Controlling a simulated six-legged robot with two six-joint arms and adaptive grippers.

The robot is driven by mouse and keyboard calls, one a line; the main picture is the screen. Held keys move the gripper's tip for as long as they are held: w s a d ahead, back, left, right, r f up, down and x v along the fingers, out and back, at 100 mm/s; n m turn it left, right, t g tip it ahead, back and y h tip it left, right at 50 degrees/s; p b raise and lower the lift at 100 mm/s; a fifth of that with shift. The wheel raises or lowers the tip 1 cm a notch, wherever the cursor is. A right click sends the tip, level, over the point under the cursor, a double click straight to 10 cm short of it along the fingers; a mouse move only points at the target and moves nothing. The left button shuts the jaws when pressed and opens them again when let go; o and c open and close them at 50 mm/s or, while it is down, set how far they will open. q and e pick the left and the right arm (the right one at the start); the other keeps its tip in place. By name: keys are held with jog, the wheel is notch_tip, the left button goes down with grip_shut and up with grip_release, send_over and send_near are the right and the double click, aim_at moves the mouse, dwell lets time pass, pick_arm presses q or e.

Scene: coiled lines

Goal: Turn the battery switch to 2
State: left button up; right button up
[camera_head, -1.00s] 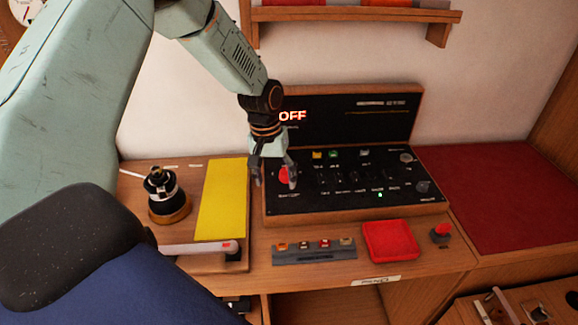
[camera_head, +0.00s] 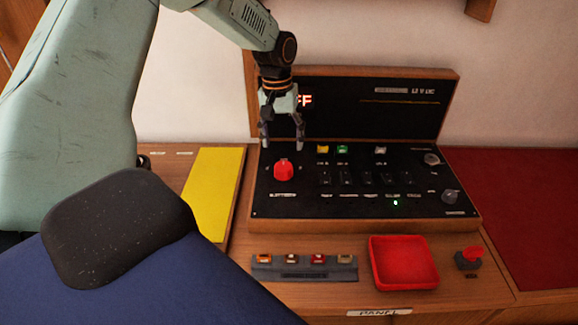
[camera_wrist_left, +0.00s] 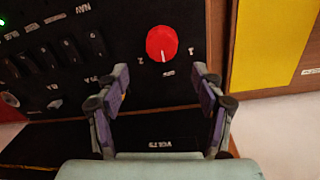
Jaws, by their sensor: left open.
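The battery switch is a round red knob (camera_head: 284,169) at the left of the black control panel (camera_head: 300,206). In the left wrist view the red knob (camera_wrist_left: 162,43) has a white pointer line and lies just beyond my fingertips, between their lines. The upright display (camera_head: 400,105) shows red letters, partly hidden by my gripper. My right gripper is not in view.
A yellow pad (camera_head: 212,190) lies left of the panel. In front are a strip of small coloured blocks (camera_head: 305,268), a red tray (camera_head: 404,263) and a red-topped button (camera_head: 469,258). A dark red surface (camera_head: 525,215) lies to the right. Several black switches (camera_head: 347,180) line the panel.

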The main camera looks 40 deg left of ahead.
aim_at(284, 165)
pick_arm(q)
jog(key=f, duration=0.1)
jog(key=s+f, duration=0.1)
jog(key=f, duration=0.1)
jog(key=shift+s+d+f, duration=0.15)
jog(key=shift+d, duration=0.05)
jog(key=f, duration=0.2)
jog(key=w+f, duration=0.1)
jog(key=shift+w+a+f, duration=0.1)
jog(key=shift+a+f, duration=0.05)
jog(key=shift+f, duration=0.45)
jog(key=shift+s+d+r, duration=0.25)
jog(key=shift+s+r, duration=0.05)
jog(key=shift+s, duration=0.2)
jog(key=shift+w+a+f, duration=0.15)
jog(key=shift+w+f, duration=0.2)
jog(key=shift+w, duration=0.15)
jog(key=c, duration=0.5)
jog(key=shift+s+r, duration=0.2)
jog(key=shift+s, duration=0.05)
jog(key=c, duration=0.5)
jog(key=shift+c, duration=0.8)
